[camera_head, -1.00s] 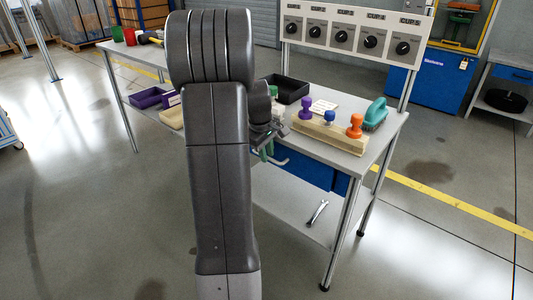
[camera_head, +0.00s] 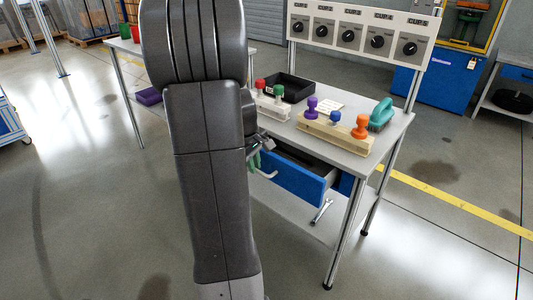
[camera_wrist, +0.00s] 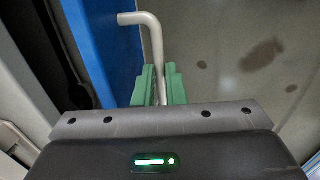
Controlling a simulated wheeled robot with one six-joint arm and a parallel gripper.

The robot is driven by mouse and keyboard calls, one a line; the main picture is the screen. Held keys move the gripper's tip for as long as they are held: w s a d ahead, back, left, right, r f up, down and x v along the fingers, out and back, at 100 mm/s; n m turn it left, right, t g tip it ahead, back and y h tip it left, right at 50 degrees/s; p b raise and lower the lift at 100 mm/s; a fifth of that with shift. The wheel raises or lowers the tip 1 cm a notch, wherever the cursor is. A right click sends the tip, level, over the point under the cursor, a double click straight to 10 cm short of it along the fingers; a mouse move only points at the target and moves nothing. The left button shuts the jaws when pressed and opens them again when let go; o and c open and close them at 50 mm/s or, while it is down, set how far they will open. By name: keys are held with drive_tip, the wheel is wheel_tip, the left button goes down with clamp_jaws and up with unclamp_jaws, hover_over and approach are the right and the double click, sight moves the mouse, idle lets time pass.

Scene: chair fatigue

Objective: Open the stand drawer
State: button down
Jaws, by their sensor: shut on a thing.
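The blue stand drawer (camera_head: 297,184) is pulled partly out from under the grey table, and its dark inside shows behind the front. Its pale bent handle (camera_head: 268,172) is on the drawer front. In the wrist view the handle (camera_wrist: 154,40) runs down from the blue drawer front (camera_wrist: 108,40) between the green fingers. My gripper (camera_head: 254,163) is shut on the handle; the wrist view shows its green fingertips (camera_wrist: 160,84) on either side of the bar. My arm hides the left part of the table in the head view.
The table top (camera_head: 355,158) carries a wooden stamp holder (camera_head: 333,134) with several stamps, a teal brush-like tool (camera_head: 381,114) and a black tray (camera_head: 290,88). A wrench (camera_head: 321,211) lies on the lower shelf. The floor in front of the drawer is clear.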

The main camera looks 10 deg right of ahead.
drive_tip(key=s+a+p, duration=0.1)
drive_tip(key=s+a, duration=0.9)
drive_tip(key=a, duration=0.3)
drive_tip(key=shift+s+a, duration=0.2)
drive_tip(key=c, duration=1.8)
unclamp_jaws()
drive_tip(key=shift+o, duration=0.2)
drive_tip(key=shift+r, duration=0.1)
wheel_tip(320, 180, up, 13)
drive_tip(key=s+a+p, duration=0.1)
drive_tip(key=a+p, duration=0.1)
drive_tip(key=p, duration=0.3)
drive_tip(key=shift+s+r+p, duration=0.2)
drive_tip(key=shift+s+p, duration=0.15)
drive_tip(key=shift+f, duration=0.1)
wheel_tip(320, 180, down, 13)
drive_tip(key=w+d+b, duration=0.2)
drive_tip(key=b, duration=0.3)
drive_tip(key=shift+d+f, duration=0.15)
drive_tip(key=shift+f, duration=0.05)
